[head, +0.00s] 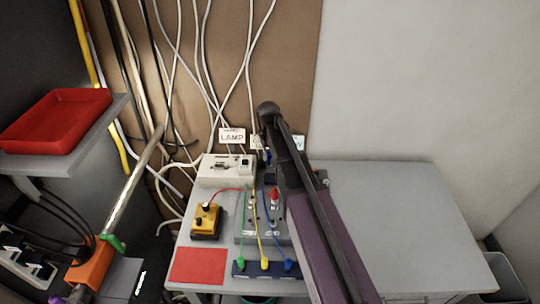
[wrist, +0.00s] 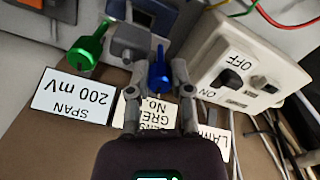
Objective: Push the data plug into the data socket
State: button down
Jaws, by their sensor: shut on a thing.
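In the wrist view my gripper (wrist: 157,75) points at the equipment, with a blue plug (wrist: 158,72) between its fingers; I take this to be the data plug. The blue plug is also a small spot (head: 267,156) beside my arm's end in the head view. A green plug-like piece (wrist: 86,50) is left of the gripper in the wrist view. A grey rounded housing (wrist: 128,42) lies just beyond the left finger. I cannot make out the data socket; whether the plug touches anything is unclear.
The cream lamp box (head: 227,169) with its switch stands close to the gripper. A yellow box (head: 206,222), a red mat (head: 199,266) and a dark strip with coloured plugs (head: 252,269) lie nearer. Cables hang behind. The right of the table (head: 400,220) is clear.

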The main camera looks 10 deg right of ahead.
jog(key=shift+r+p, duration=2.15)
jog(key=shift+r, duration=0.45)
jog(key=shift+s, duration=0.15)
